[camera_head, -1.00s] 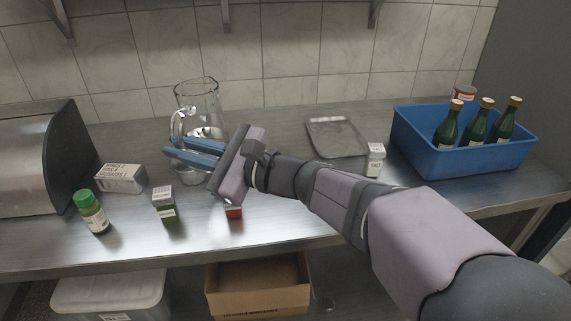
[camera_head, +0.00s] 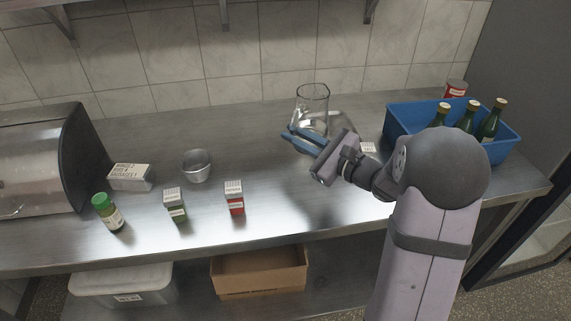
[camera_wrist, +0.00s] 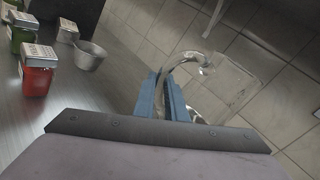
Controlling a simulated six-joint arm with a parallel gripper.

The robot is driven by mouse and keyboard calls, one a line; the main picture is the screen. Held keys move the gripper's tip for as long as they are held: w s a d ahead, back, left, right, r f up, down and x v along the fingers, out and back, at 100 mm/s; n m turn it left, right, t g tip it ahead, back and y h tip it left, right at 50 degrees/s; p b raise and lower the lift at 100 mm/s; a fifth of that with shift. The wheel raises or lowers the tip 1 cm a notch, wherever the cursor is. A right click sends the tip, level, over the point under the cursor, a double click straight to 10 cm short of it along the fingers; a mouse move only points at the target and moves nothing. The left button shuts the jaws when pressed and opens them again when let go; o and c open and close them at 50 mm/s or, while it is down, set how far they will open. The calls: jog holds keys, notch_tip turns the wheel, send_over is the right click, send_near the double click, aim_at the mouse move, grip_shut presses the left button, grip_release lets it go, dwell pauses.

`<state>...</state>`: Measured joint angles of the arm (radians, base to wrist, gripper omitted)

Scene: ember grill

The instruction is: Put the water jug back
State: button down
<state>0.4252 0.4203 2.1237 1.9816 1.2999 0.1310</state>
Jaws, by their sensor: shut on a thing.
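The water jug (camera_head: 312,92) is clear glass and stands upright at the back of the counter, right of the middle. It also shows in the wrist view (camera_wrist: 232,85), tilted by the camera's angle. My gripper (camera_head: 290,135) has blue fingers and is shut on the jug's handle; the fingers close around the handle in the wrist view (camera_wrist: 166,97). The grey tray (camera_head: 345,118) is mostly hidden behind the jug and my gripper. I cannot tell whether the jug's base touches the tray or hangs just above it.
A blue crate (camera_head: 396,126) with green bottles stands to the right, near a white-topped shaker (camera_head: 368,148).

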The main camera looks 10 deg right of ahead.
jog(key=shift+s+a+r+n+g+y, duration=0.2)
jog(key=shift+a+r+n+g+y, duration=0.15)
jog(key=shift+a+n+g+y, duration=0.2)
jog(key=s+a+r+n+g+y, duration=0.3)
jog(key=s+a+r+g, duration=0.1)
jog(key=r, duration=0.1)
jog(key=shift+d+f+p, duration=0.1)
jog(key=shift+f+p, duration=0.25)
jog(key=shift+f, duration=5)
jog(key=c, duration=1.9)
grip_release()
jog(key=shift+s+f, duration=0.1)
jog(key=shift+o, duration=0.5)
